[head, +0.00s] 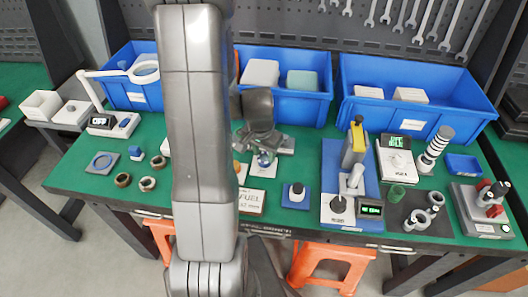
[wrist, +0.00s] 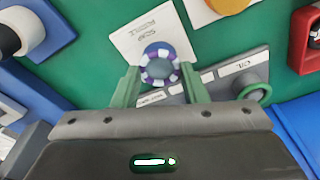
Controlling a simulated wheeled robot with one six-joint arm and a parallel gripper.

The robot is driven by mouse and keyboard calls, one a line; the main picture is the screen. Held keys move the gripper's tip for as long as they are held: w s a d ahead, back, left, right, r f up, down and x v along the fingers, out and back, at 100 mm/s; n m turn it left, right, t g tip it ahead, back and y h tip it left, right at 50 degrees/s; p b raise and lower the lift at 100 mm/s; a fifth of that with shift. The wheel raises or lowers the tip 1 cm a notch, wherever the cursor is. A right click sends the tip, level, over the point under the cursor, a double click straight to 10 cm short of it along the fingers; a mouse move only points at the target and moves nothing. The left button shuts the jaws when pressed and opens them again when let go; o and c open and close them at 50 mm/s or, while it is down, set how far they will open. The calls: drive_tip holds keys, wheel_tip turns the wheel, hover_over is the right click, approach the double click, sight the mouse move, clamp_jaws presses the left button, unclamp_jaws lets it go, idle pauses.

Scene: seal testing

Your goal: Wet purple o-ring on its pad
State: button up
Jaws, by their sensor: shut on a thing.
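The o-ring (wrist: 160,80), a ring banded in purple and white, is between the two green fingers of my gripper (wrist: 160,69) in the wrist view. The fingers are shut on it from both sides. It is over a round blue pad (wrist: 152,45) on a white printed card (wrist: 128,42); I cannot tell whether it touches the pad. In the head view my gripper (head: 262,158) is low over the middle of the green table, and its own links hide most of the ring and card.
A grey labelled rack (wrist: 228,74) with a green ring (wrist: 262,90) lies close to the right finger. In the head view a FUEL block (head: 250,203) and a blue stand (head: 296,197) are in front. Blue bins (head: 300,100) line the back.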

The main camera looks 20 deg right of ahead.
drive_tip(key=shift+r+p, duration=1.75)
drive_tip(key=shift+r, duration=0.8)
drive_tip(key=shift+s, duration=0.1)
